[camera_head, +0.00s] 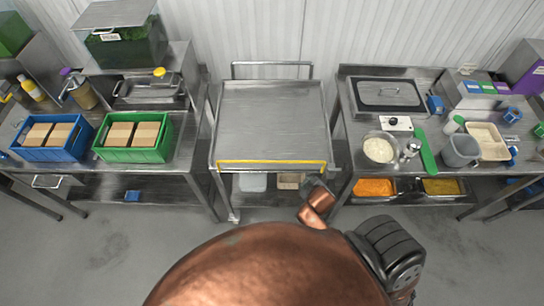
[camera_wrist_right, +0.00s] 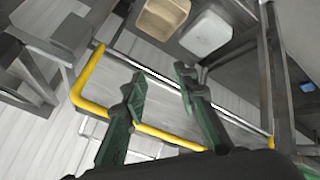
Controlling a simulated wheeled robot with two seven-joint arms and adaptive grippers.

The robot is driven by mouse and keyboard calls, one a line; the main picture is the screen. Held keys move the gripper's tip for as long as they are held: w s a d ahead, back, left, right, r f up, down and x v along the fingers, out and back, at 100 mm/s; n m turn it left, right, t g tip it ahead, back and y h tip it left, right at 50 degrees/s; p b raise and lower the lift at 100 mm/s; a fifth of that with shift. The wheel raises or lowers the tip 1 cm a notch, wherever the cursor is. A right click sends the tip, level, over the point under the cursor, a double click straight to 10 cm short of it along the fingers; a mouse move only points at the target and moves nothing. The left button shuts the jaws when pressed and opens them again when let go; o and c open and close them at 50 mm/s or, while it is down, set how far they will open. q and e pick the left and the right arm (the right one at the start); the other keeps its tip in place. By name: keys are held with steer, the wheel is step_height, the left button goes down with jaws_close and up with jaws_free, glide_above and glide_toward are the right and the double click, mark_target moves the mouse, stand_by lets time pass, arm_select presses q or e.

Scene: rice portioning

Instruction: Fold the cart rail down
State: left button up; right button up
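The steel cart (camera_head: 270,118) stands between two tables in the head view. Its yellow rail (camera_head: 272,163) runs along the cart's near edge; from this view I cannot tell its exact tilt. My right gripper (camera_head: 319,186) is below the right end of the rail and partly hidden by my arm. In the right wrist view, the right gripper (camera_wrist_right: 160,72) is open, its two dark green fingers apart. The yellow rail (camera_wrist_right: 165,134) crosses behind and between the fingers, and its bent corner shows at left. I cannot tell whether they touch. My left gripper is out of view.
The left table holds a blue crate (camera_head: 87,146) and a green crate (camera_head: 166,147) with boxes. The right table holds a rice bowl (camera_head: 380,147), a lidded pan (camera_head: 388,94) and a grey jug (camera_head: 461,151). Pale bins (camera_wrist_right: 206,34) sit on the cart's lower shelf.

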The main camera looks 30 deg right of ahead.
steer(key=w+a+r+n+t, duration=0.1)
steer(key=w+r+n+t, duration=0.2)
steer(key=w+r, duration=0.35)
steer(key=w+r+n+t, duration=0.2)
steer(key=w+r, duration=0.1)
steer(key=r, duration=0.6)
steer(key=w+a+r+n+t, duration=0.1)
steer(key=w+r+n+t, duration=0.25)
steer(key=r, duration=0.35)
steer(key=w+a+r+n+t+y+p, duration=0.1)
steer(key=w+a+r+n+t+y, duration=0.3)
steer(key=a+r+n, duration=0.35)
steer(key=a+r+n+g+y, duration=0.2)
steer(key=a+n+g+y, duration=0.2)
steer(key=a+n+y, duration=0.65)
steer(key=n+g+h+p, duration=0.1)
steer(key=n+g+h, duration=0.9)
steer(key=n, duration=0.8)
glide_toward(272, 162)
steer(key=w+g+y, duration=0.1)
steer(key=w, duration=0.1)
steer(key=shift+p+x, duration=1)
steer(key=shift+x, duration=2.7)
